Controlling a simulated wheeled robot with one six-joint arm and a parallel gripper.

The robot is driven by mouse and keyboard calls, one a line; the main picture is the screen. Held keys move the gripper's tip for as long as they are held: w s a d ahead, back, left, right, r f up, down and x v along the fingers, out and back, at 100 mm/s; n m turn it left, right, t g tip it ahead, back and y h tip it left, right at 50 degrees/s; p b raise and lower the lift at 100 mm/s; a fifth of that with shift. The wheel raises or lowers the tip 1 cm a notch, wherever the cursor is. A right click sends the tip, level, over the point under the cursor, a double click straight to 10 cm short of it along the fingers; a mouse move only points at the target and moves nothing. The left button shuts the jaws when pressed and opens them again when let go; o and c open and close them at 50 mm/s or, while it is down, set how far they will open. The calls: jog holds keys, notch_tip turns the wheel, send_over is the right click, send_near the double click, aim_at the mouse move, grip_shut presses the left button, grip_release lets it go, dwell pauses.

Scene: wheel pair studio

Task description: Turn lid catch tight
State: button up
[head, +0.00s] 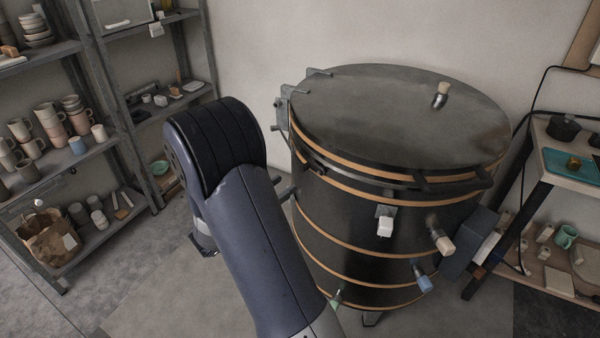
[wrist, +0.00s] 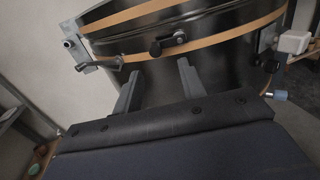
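A round dark kiln (head: 345,225) with copper-coloured bands and a closed flat lid (head: 390,115) stands right of my arm. The wrist view shows the kiln's side (wrist: 220,60) up close. A small black knob (wrist: 157,48) with a short stem sits at the band in front of my gripper; it looks like the lid catch. I cannot tell how tight it is. My gripper (wrist: 158,84) is open, its two fingers apart with nothing between them, just below the knob and not on it. In the head view my arm hides most of the gripper.
A metal bracket with a lever (wrist: 95,66) juts from the kiln at left in the wrist view. A white block (head: 385,228) and peg-like plugs (head: 440,242) stick out from its front. Shelves of cups (head: 55,125) stand left; a side table (head: 570,165) stands right.

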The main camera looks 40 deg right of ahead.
aim_at(301, 170)
jog(key=d, duration=0.2)
jog(key=w+d, duration=0.1)
jog(key=d, duration=0.2)
jog(key=w+d, duration=0.1)
jog(key=d, duration=0.1)
jog(key=shift+d, duration=0.25)
jog(key=shift+c, duration=0.5)
jog(key=shift+s, duration=0.1)
grip_shut()
